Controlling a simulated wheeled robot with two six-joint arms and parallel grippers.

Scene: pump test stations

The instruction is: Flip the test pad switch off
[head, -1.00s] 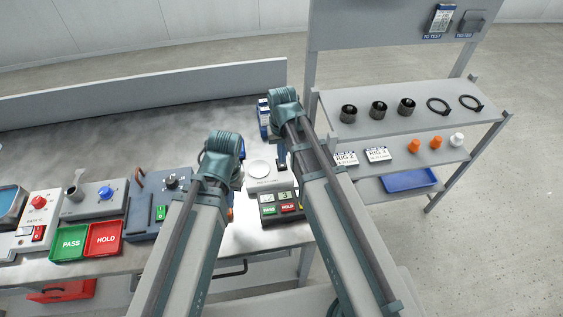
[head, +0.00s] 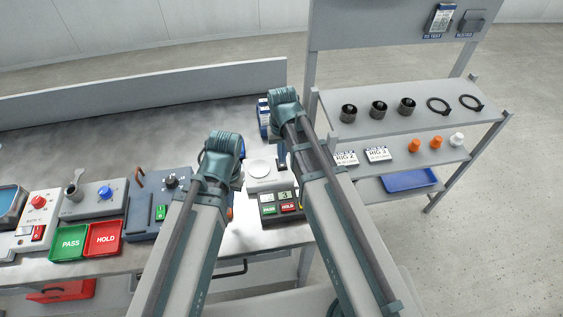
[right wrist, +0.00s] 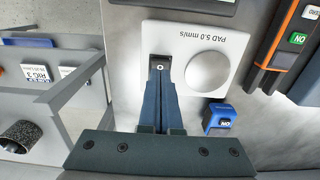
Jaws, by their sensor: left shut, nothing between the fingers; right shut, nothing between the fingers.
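The test pad is a white box (right wrist: 212,32) marked "PAD 5.0 mm/s" with a round pale disc (right wrist: 207,73). In the head view the disc (head: 259,168) shows between my arms. The pad's small dark switch (right wrist: 159,68) shows an "O" mark in the right wrist view, and its lower part is hidden by my fingertips. My right gripper (right wrist: 160,88) is shut and empty, its fingertips right at the switch; I cannot tell whether they touch. It also shows in the head view (head: 282,161). My left gripper (head: 238,181) is shut and empty, left of the pad, partly hidden by its own arm.
A dark box with PASS and HOLD buttons (head: 281,208) stands in front of the pad. A blue block (right wrist: 219,117) and an orange-edged device (right wrist: 275,50) lie near it. Green (head: 70,242) and red (head: 104,238) trays stand left. A shelf rack (head: 405,125) stands right.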

